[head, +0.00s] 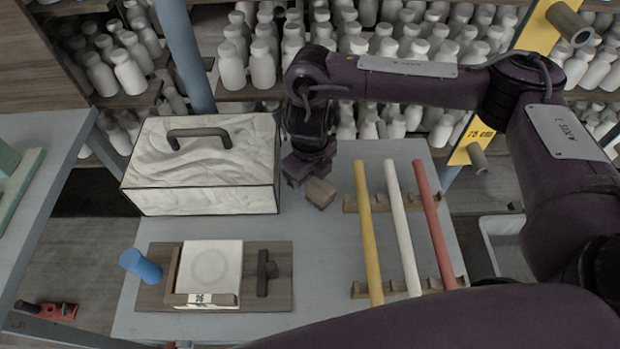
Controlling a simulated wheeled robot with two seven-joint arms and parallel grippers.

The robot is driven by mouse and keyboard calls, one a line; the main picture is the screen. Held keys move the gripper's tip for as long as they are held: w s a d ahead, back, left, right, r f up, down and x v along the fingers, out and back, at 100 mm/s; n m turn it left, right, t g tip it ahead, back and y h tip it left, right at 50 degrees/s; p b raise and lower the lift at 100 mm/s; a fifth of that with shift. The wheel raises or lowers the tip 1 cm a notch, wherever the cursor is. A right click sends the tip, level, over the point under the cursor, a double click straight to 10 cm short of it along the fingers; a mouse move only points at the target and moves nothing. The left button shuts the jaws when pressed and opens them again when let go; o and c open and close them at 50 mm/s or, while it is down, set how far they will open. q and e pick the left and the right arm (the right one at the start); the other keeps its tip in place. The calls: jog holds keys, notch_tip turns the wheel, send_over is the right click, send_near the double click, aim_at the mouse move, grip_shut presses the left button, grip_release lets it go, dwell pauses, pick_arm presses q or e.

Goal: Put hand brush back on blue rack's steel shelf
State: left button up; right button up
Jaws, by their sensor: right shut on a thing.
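My right gripper (308,168) reaches down over the grey steel shelf (330,250), just right of the marbled box. It is shut on a small wooden block-like piece (320,193), which looks like part of the hand brush. Its bristles are not visible, and I cannot tell whether it touches the shelf. Blue posts of the rack (185,55) stand at the back left and at the right behind the shelf. My left gripper is not in view.
The marbled box with a dark handle (205,170) stands at the back left. In front are a wooden board (215,300) with a white tile and a blue cylinder (140,265). Yellow, white and red rods (400,220) lie on wooden holders at right. White bottles crowd the shelves behind.

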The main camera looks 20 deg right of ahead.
jog(key=o, duration=0.9)
jog(key=shift+f, duration=0.1)
jog(key=shift+r, duration=0.35)
notch_tip(320, 180, up, 12)
jog(key=shift+f+p, duration=0.15)
jog(key=shift+p, duration=0.55)
